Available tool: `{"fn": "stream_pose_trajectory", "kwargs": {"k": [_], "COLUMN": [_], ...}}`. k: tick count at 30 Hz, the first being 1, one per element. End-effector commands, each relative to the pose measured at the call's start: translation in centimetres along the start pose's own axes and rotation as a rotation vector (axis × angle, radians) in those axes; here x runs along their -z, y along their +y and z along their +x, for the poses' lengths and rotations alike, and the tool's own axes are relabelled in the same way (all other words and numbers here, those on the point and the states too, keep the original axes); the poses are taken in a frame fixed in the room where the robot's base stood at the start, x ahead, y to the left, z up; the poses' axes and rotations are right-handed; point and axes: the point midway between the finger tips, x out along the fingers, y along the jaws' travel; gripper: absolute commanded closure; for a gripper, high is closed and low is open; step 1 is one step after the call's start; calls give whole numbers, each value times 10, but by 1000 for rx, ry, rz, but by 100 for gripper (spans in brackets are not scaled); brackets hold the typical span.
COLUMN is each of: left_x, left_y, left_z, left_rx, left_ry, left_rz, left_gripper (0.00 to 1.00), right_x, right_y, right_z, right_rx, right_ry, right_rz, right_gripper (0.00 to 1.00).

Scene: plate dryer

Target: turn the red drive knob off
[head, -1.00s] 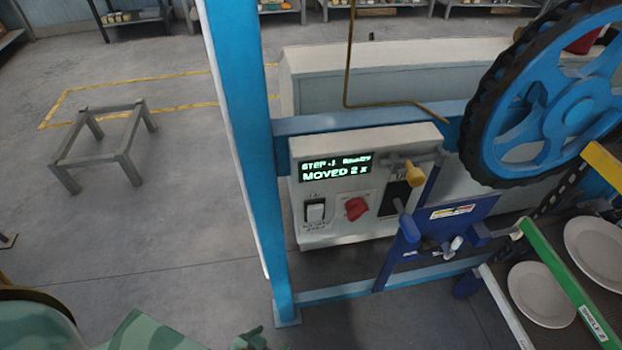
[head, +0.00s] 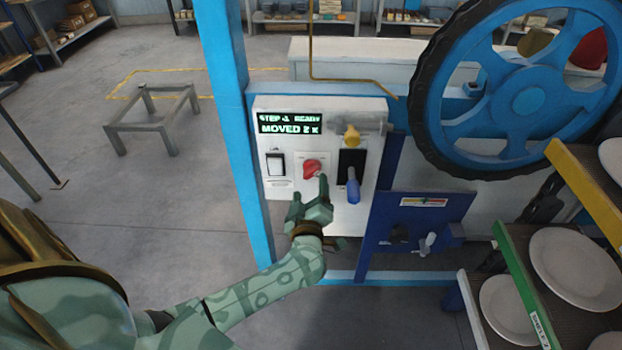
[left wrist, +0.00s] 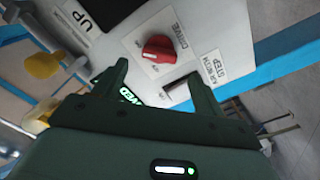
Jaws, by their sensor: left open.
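The red drive knob (head: 312,168) sits on the front of the pale control panel (head: 281,196), below the lit green display (head: 289,124). In the left wrist view the knob (left wrist: 158,48) shows on a white plate marked DRIVE, just beyond the fingertips. My left gripper (head: 309,190) is open and empty, just below and in front of the knob in the head view. In the left wrist view its two fingers (left wrist: 157,72) stand apart, with the knob ahead of the gap; I see no contact. My right gripper is not in view.
A black-and-white switch (head: 275,162) is left of the knob. A blue-handled lever (head: 353,187) and a yellow knob (head: 351,136) are close on the right. A blue post (head: 235,130) stands left of the panel. The big wheel (head: 520,90) and plate racks are at right.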

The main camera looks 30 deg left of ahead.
Motion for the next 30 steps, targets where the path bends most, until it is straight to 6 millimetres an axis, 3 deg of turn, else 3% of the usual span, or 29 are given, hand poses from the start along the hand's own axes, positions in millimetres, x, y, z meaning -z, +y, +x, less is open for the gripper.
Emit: {"fn": "stream_pose_trajectory", "kwargs": {"k": [3, 7, 19, 20, 24, 30], "left_x": [-2, -2, 0, 0, 0, 0], "left_y": [-1, -1, 0, 0, 0, 0], "left_z": [26, 44, 54, 54, 54, 54], "left_rx": [-1, -1, -1, -1, -1, 0], "left_ry": [1, 0, -1, -1, -1, -1], "left_rz": [2, 2, 0, 0, 0, -3], "left_gripper": [29, 29, 29, 32, 71, 74], "right_x": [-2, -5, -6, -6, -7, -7], "right_y": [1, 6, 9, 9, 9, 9], "right_z": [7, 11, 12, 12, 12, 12], "right_rx": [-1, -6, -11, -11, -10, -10], "right_ry": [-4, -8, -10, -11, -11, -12], "right_rz": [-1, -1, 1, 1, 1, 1], "right_gripper": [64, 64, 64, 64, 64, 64]}}
